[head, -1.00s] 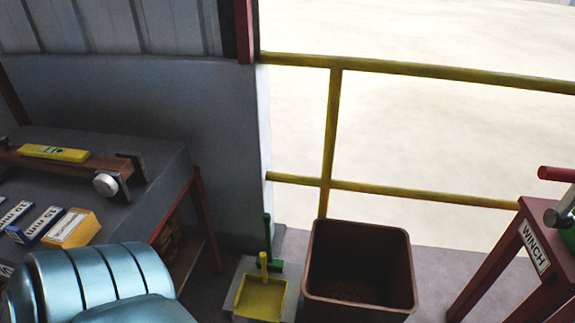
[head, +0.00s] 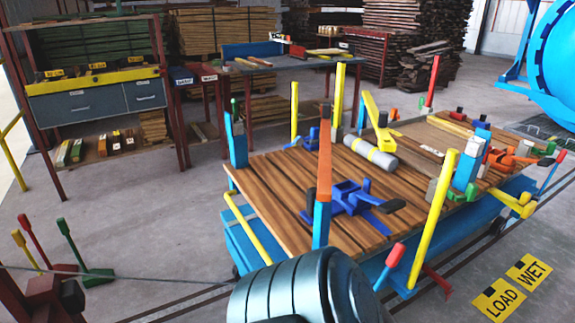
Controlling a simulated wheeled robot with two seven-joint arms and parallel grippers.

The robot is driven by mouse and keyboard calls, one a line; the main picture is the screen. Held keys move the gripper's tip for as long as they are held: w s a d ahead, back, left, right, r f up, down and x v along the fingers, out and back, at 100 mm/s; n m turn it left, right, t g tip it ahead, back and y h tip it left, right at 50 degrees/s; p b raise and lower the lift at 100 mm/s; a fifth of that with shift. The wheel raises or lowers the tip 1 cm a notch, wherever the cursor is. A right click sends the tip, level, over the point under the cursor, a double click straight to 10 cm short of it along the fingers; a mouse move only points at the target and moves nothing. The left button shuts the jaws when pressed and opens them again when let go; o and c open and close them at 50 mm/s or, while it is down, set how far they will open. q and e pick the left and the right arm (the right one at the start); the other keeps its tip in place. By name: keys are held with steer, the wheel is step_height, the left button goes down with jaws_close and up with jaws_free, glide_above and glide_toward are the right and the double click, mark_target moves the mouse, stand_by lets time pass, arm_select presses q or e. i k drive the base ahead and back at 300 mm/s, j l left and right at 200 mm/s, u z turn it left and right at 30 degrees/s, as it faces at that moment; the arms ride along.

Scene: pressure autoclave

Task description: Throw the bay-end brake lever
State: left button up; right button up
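A flat cart with a wooden plank deck (head: 285,195) and a blue frame stands across the middle and right. A lever with a red grip (head: 396,254) and a blue shaft leans at the cart's near side. Another upright red lever (head: 432,82) stands at its far end. On the floor at the left are a yellow lever (head: 24,247), a red lever (head: 33,241) and a green lever (head: 72,246). I cannot tell which one is the bay-end brake lever. A teal rounded arm part of mine covers the bottom middle. Neither gripper shows.
Blue clamps (head: 350,198) and a grey cylinder (head: 369,152) lie on the deck, with yellow posts (head: 433,222) at its sides. A drawer bench (head: 95,100) stands back left. A blue round vessel (head: 550,65) is at far right. Floor rails run past the cart.

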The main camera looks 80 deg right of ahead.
mark_target(395, 256)
steer(key=z, duration=3.4)
